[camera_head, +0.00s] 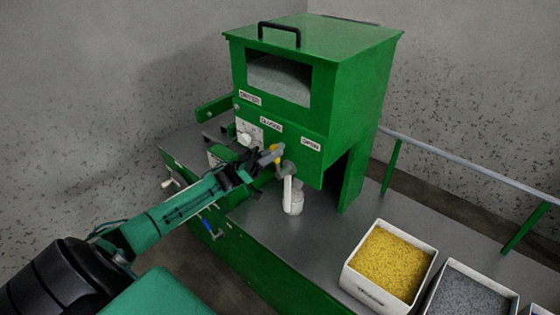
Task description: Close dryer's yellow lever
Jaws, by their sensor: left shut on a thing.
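The green dryer (352,90) stands on the grey-topped green bench, with a window in its front. Its small yellow lever (277,151) shows at the lower front, beside a grey pipe fitting. My left gripper (268,159) reaches in from the left and is shut on the lever at the dryer's front. The gripper and the fitting hide part of the lever, so its exact angle is hard to tell. My right gripper is not in view.
A white container (293,200) stands under the outlet pipe. A bin of yellow granules (345,278) and a bin of grey granules (430,296) stand at the right. A rail (470,168) runs behind the bench. A blue handle (207,227) is on the bench's front.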

